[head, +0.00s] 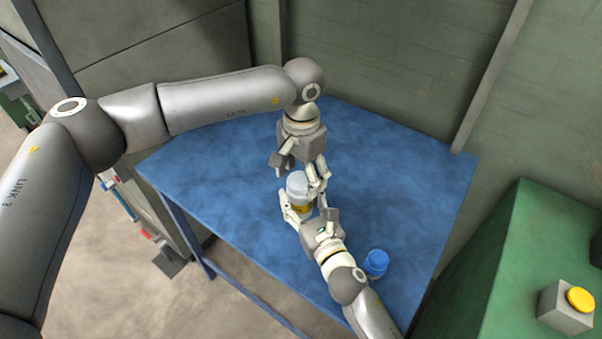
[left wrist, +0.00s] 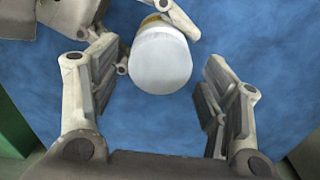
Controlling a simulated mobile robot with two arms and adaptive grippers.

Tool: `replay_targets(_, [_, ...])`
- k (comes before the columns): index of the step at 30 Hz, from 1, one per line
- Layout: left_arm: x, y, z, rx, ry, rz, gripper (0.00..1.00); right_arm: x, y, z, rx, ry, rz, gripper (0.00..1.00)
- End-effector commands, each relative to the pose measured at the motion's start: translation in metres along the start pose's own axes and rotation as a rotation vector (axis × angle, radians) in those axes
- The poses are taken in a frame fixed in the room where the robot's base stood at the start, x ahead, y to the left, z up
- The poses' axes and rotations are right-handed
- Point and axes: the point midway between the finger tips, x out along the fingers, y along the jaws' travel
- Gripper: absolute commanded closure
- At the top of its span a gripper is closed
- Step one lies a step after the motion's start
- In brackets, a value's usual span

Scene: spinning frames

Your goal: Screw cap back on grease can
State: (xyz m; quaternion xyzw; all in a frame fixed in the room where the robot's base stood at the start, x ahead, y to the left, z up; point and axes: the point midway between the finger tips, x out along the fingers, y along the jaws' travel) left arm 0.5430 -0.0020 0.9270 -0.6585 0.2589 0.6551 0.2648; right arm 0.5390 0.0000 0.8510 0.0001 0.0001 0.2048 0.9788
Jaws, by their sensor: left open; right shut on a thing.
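The grease can (head: 304,209) shows a yellow body low down, with a pale whitish cap (head: 297,181) on top. My right gripper (head: 305,204) is shut around the can's body and holds it upright or nearly so, over the blue table. My left gripper (head: 300,170) is open and points down just above the cap. In the left wrist view, the round white cap (left wrist: 160,62) shows between the spread fingers, toward their tip end, and hides most of the can. I cannot tell how tightly the cap sits.
The blue table (head: 400,180) has free room on the left and right. A blue-lidded jar (head: 376,262) stands beside my right forearm. Walls close off the back. A green cabinet with a yellow button (head: 580,299) stands at the right.

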Motion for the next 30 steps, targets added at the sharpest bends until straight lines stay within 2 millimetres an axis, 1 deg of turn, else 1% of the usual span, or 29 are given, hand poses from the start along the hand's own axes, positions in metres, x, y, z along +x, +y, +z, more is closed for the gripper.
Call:
replay_targets(4, [0.000,0.000,0.000,-0.001,0.000,0.000,0.31,0.000,0.000,-0.001,0.000,0.002,-0.001,1.00])
replay_targets(7, [-0.006,0.000,0.000,-0.001,0.001,0.000,0.31,0.000,0.000,-0.001,0.000,0.002,-0.001,1.00])
replay_targets(15, [-0.039,-0.001,0.000,-0.001,0.001,0.000,0.31,0.000,0.000,-0.001,-0.001,0.002,0.000,1.00])
replay_targets(17, [-0.044,0.000,0.000,-0.001,0.000,0.000,0.31,0.000,0.000,-0.001,-0.001,0.002,0.000,1.00])
replay_targets(23, [-0.045,0.000,0.000,-0.001,-0.001,0.001,0.31,0.000,0.000,-0.001,-0.001,0.002,0.000,1.00])
replay_targets(25, [-0.045,0.000,0.000,-0.001,-0.001,0.001,0.34,0.000,0.000,-0.001,-0.001,0.002,0.000,1.00])
replay_targets(26, [-0.045,0.000,0.000,-0.003,-0.001,0.001,0.34,0.000,0.000,-0.001,-0.001,0.002,0.000,1.00])
replay_targets(30, [-0.045,0.000,0.000,-0.053,-0.001,0.001,0.34,0.000,0.000,-0.001,-0.001,0.002,0.000,1.00])
